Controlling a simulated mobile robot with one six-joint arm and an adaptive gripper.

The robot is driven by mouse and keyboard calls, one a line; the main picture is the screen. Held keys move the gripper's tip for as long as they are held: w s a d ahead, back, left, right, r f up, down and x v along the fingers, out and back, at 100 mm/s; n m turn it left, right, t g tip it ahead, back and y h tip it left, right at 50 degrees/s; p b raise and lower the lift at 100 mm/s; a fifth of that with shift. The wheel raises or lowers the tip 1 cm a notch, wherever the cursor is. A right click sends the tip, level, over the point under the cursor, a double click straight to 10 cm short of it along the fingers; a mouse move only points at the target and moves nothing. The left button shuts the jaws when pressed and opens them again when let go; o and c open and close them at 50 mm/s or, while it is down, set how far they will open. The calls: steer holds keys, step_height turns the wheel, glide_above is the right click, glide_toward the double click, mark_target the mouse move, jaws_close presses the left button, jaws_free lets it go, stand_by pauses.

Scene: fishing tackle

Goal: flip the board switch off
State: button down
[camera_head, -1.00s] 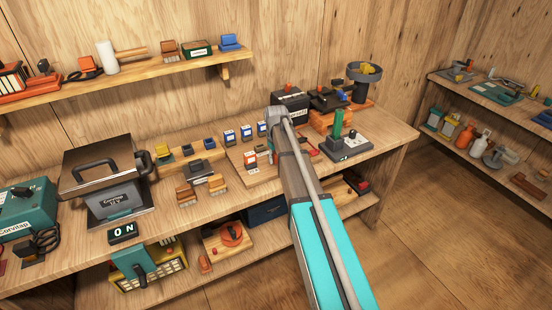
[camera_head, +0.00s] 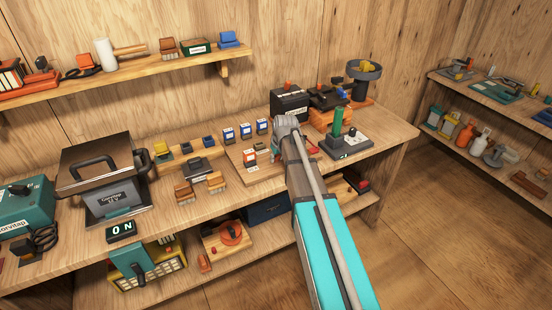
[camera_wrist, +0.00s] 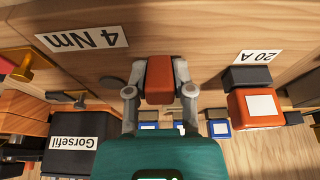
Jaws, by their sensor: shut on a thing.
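In the wrist view my gripper (camera_wrist: 159,78) is shut on an orange-red block (camera_wrist: 160,80), with one grey finger on each side. This block may be the board switch; its lower part is hidden by my teal gripper body. Behind it is a wooden board (camera_wrist: 205,50) with a "4 Nm" label (camera_wrist: 82,40) and a "20 A" label (camera_wrist: 257,56). In the head view the board (camera_head: 262,177) lies on the bench, and my arm hides the held block and fingertips. A small display (camera_head: 121,231) on the bench reads "ON".
An orange block with a white label (camera_wrist: 257,108) and a black box marked "Gorsefil" (camera_wrist: 80,143) are close by the gripper. A device with a green upright handle (camera_head: 338,125) stands right of the arm. A large grey-lidded case (camera_head: 105,180) stands at left.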

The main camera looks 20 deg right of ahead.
steer(key=shift+s+f+t, duration=0.1)
steer(key=shift+s+t, duration=0.05)
steer(key=shift+t, duration=0.45)
steer(key=shift+c, duration=2.4)
jaws_free()
steer(key=shift+w+g, duration=0.2)
steer(key=shift+g, duration=0.1)
